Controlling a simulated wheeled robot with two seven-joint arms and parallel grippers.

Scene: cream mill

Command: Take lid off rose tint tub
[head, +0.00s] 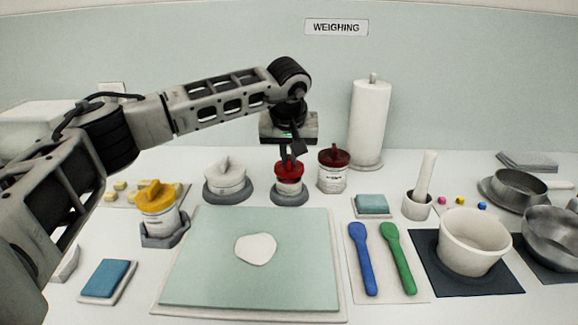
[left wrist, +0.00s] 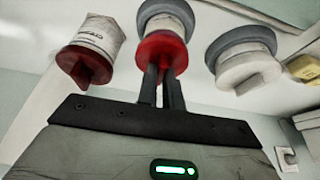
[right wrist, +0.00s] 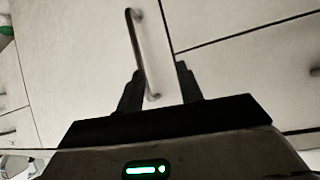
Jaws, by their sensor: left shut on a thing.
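A small white tub (head: 289,187) with a bright red lid (head: 288,169) stands in a round grey holder (head: 289,197) behind the green mat. The lid looks seated on the tub. My left gripper (head: 291,156) points down from above and is shut on the lid's grip; the red lid (left wrist: 161,50) also shows between its fingers in the left wrist view. A second tub (head: 332,176) with a darker red lid (head: 333,156) stands just right; I cannot read either label. My right gripper (right wrist: 158,84) is open and empty, facing pale cabinet fronts.
A white-lidded tub (head: 227,178) stands left of the held lid, and a yellow-lidded tub (head: 158,207) stands front left. A paper roll (head: 370,120) stands behind right. The green mat (head: 200,270) holds only a pale disc (head: 256,249).

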